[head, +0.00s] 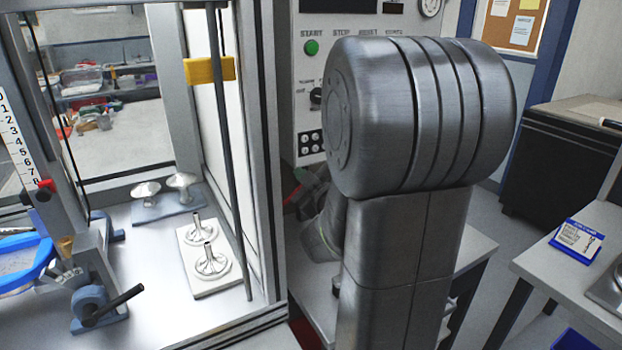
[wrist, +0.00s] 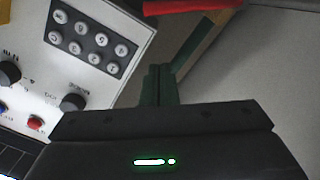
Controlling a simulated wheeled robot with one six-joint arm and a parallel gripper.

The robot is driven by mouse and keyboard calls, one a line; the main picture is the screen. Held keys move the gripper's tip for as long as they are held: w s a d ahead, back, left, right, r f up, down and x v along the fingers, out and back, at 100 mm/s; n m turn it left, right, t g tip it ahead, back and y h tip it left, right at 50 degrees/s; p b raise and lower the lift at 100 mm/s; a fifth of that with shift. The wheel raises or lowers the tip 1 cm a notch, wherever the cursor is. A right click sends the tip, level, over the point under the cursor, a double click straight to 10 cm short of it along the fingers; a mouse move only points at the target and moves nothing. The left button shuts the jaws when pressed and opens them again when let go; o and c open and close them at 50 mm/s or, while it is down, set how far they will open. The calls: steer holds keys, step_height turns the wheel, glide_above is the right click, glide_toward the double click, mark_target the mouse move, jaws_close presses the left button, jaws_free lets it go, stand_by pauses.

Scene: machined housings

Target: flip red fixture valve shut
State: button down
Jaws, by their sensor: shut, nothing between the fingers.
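A red bar (wrist: 190,5), which looks like the red valve's handle, crosses the top edge of the wrist view, and only part of it shows. My gripper (wrist: 160,72) points toward it with its dark green fingers together and nothing between them. In the head view a small red piece (head: 302,174) shows beside the control panel, left of my arm. My arm hides most of that area, so the valve's body and its position cannot be made out.
The control panel (head: 309,75) with a green start button stands behind my arm; its keypad (wrist: 92,42) and knobs are close on the left in the wrist view. A glass-walled enclosure (head: 270,150) with metal parts stands left. A table (head: 540,265) is at right.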

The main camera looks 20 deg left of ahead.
steer(key=shift+w+f+p, duration=0.35)
steer(key=shift+w+f, duration=1.25)
